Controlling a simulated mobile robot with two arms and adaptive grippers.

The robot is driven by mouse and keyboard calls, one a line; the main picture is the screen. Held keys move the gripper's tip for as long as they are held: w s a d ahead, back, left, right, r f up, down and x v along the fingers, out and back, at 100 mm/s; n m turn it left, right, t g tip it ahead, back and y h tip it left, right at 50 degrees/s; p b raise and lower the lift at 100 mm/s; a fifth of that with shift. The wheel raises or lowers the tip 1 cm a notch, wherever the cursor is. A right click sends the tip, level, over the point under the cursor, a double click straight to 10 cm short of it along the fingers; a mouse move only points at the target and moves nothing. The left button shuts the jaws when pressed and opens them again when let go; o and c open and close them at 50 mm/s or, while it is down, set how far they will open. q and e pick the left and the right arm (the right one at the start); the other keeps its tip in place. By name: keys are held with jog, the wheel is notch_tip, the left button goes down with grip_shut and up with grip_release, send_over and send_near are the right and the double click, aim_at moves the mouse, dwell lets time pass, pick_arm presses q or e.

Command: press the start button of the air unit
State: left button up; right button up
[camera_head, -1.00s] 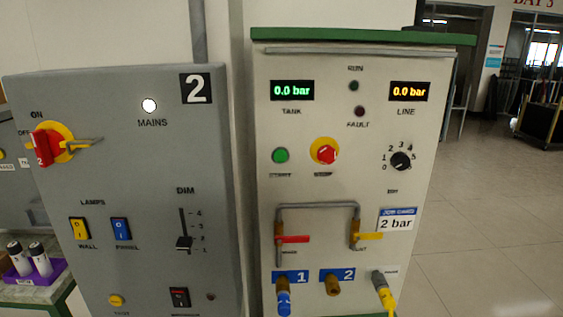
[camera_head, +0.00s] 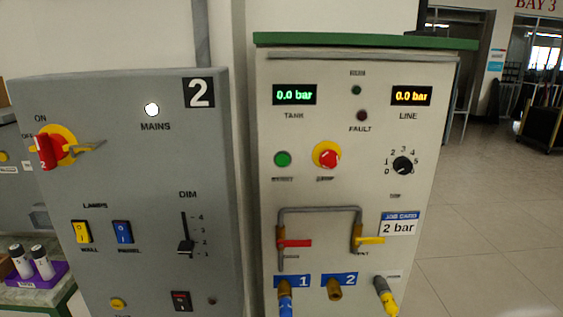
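The air unit (camera_head: 350,190) is a pale cabinet with a green top, on the right of the head view. Its green start button (camera_head: 282,159) sits at the left, above a blurred label. A red stop button on a yellow collar (camera_head: 327,155) is to its right. The tank display (camera_head: 294,95) and the line display (camera_head: 411,96) both read 0.0 bar. The run lamp (camera_head: 356,90) and fault lamp (camera_head: 361,116) look dark. Neither of my grippers is in view.
A grey panel marked 2 (camera_head: 150,190) stands close on the left, its white mains lamp (camera_head: 152,110) lit. The air unit has a dial (camera_head: 403,166), red lever (camera_head: 296,243), yellow lever (camera_head: 369,240) and hose fittings low down. Open floor (camera_head: 480,220) lies to the right.

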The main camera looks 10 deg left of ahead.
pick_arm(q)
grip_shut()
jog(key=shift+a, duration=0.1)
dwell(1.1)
